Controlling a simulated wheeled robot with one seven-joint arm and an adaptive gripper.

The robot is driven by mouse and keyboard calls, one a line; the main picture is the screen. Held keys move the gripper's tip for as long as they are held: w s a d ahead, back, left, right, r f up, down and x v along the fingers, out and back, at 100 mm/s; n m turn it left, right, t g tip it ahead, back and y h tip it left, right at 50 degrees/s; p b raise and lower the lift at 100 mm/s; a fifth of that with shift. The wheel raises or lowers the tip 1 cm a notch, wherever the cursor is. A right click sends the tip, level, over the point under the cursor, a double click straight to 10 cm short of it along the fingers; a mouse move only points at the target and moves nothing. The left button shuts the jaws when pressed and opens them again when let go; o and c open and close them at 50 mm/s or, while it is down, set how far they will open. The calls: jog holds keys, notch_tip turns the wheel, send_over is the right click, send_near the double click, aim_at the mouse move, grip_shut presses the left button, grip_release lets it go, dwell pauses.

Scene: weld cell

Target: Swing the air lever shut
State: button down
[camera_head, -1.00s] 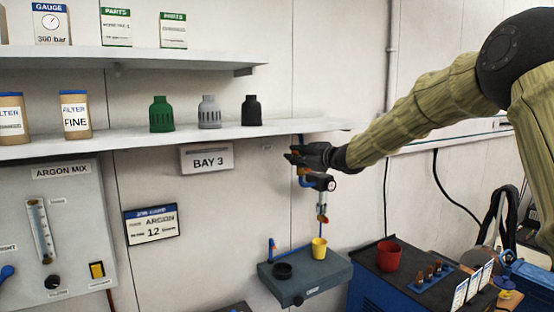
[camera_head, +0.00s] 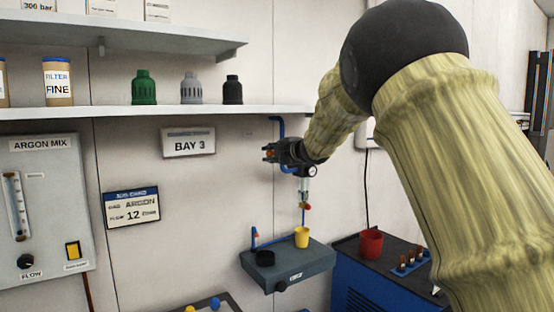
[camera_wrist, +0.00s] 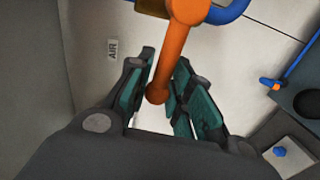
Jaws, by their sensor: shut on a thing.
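The air lever (camera_wrist: 180,45) is an orange bar with a rounded end. In the wrist view it runs down from the top middle, and its end lies between my teal-padded fingers. My gripper (camera_wrist: 160,95) is shut on the lever near that end. An AIR label (camera_wrist: 113,48) is on the wall to the left of it. In the head view my gripper (camera_head: 270,152) is at the blue air pipe (camera_head: 278,122) on the wall, below the lower shelf. Orange shows at the fingers there, but the lever's full length and angle are hidden.
A small gauge (camera_head: 312,171) hangs just right of my gripper. Below stand a grey wall tray (camera_head: 295,270) with a yellow cup (camera_head: 302,237) and a black ring, and a blue cabinet with a red pot (camera_head: 371,244). The BAY 3 sign (camera_head: 188,142) is to the left.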

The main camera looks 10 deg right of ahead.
jog(key=shift+f+n+b, duration=0.3)
jog(key=shift+b, duration=0.05)
dwell(0.3)
jog(key=c, duration=1.4)
grip_release()
jog(key=shift+c, duration=0.2)
jog(key=shift+s+r, duration=0.1)
jog(key=v, duration=1.1)
jog(key=shift+s+d, duration=0.2)
jog(key=shift+s, duration=0.15)
